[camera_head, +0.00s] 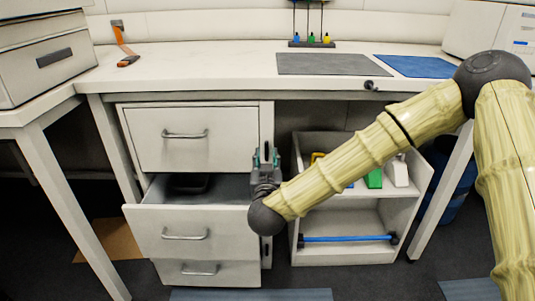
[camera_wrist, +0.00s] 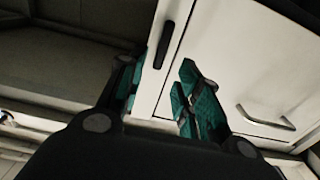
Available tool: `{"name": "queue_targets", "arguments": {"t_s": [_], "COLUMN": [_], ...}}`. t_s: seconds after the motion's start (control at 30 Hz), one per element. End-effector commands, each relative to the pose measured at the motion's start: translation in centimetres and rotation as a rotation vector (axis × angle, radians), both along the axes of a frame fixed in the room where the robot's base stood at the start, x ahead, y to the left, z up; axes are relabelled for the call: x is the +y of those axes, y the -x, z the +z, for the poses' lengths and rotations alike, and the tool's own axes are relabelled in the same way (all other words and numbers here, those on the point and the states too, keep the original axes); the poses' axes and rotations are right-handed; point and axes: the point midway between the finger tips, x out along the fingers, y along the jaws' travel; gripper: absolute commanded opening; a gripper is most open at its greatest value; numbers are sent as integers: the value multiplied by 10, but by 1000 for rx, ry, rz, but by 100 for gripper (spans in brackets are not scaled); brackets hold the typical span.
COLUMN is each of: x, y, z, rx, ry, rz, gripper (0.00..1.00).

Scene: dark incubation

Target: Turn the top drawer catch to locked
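The closed top drawer (camera_head: 165,145) is white with a grey bar handle; its front also fills the right of the wrist view (camera_wrist: 245,60). The catch (camera_wrist: 165,45) appears as a black oblong piece on the white strip beside the drawer front, lying roughly along the drawer's edge. In the head view a dark upright shape, likely the catch (camera_head: 266,127), shows above my gripper (camera_head: 266,158). My gripper's teal-padded fingers are apart and empty in the wrist view (camera_wrist: 163,98). They straddle the strip below the catch in that picture; contact cannot be told.
The middle drawer (camera_head: 185,238) stands pulled out below my gripper, with a dark tray inside. A white shelf unit (camera_head: 345,253) with a blue bar stands to the right, partly behind my arm. The desk top (camera_head: 225,65) overhangs the drawers.

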Motion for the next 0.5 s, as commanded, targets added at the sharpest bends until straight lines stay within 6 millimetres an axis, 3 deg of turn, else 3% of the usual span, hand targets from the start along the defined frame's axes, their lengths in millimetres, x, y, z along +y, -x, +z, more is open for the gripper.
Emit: {"name": "queue_targets", "arguments": {"t_s": [0.2, 0.5], "x": [-1, -3], "y": [-32, -50], "z": [-2, 0], "rx": [0, 1], "ry": [-2, 0], "rz": [-3, -4], "gripper": [34, 34]}}
